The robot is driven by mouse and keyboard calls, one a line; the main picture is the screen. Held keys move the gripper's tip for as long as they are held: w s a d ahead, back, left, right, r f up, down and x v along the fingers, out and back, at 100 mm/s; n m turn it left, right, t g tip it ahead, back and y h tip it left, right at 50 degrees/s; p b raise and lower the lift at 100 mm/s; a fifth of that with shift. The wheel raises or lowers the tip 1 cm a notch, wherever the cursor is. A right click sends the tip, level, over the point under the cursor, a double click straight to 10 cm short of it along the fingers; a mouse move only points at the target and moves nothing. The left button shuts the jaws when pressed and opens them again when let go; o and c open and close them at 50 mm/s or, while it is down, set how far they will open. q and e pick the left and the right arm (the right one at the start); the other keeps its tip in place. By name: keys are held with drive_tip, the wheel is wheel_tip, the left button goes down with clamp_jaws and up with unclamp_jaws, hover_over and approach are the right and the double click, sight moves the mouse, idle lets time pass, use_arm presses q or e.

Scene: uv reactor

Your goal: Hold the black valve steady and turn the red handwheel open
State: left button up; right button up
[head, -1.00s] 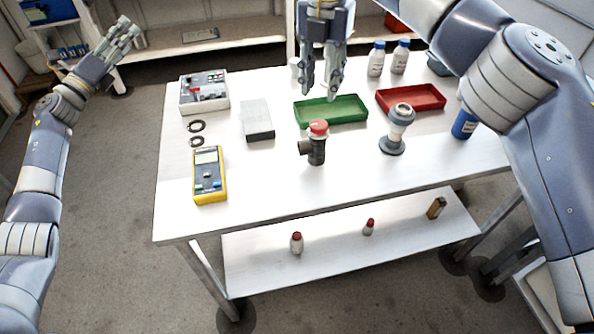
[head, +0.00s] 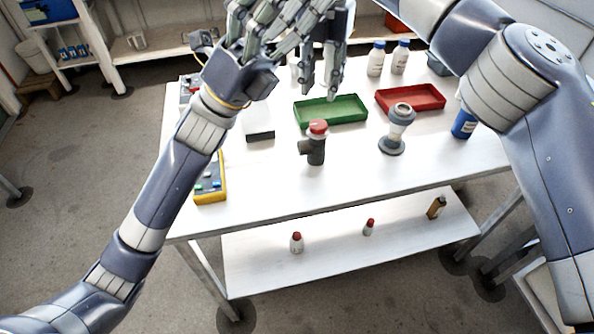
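The black valve (head: 316,152) stands upright on the white table, with a side port pointing left. Its red handwheel (head: 318,127) is on top. My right gripper (head: 320,92) hangs fingers down above and behind the valve, open and empty, apart from it. My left gripper (head: 285,22) is raised at the top of the view, fingers spread and pointing up and right. It overlaps part of the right gripper in the picture and holds nothing that I can see. Neither gripper touches the valve.
A green tray (head: 345,112) lies behind the valve and a red tray (head: 425,100) to its right. A grey fitting (head: 396,132) stands right of the valve. My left arm partly hides the yellow meter (head: 212,196). The white table (head: 270,205) is clear in front of the valve.

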use_arm(q)
drive_tip(key=w+d+f+n+t+y, duration=0.2)
drive_tip(key=d+f+n+t+y, duration=0.3)
drive_tip(key=f, duration=0.3)
drive_tip(key=m+t+y, duration=0.2)
drive_tip(key=t+y, duration=0.2)
drive_tip(key=y, duration=1.3)
approach(310, 148)
drive_tip(key=shift+x, duration=1.1)
drive_tip(key=shift+w+f+m, duration=0.1)
drive_tip(key=shift+w+m, duration=0.15)
drive_tip(key=shift+m, duration=0.05)
drive_tip(key=x, duration=1)
drive_tip(key=c, duration=1.3)
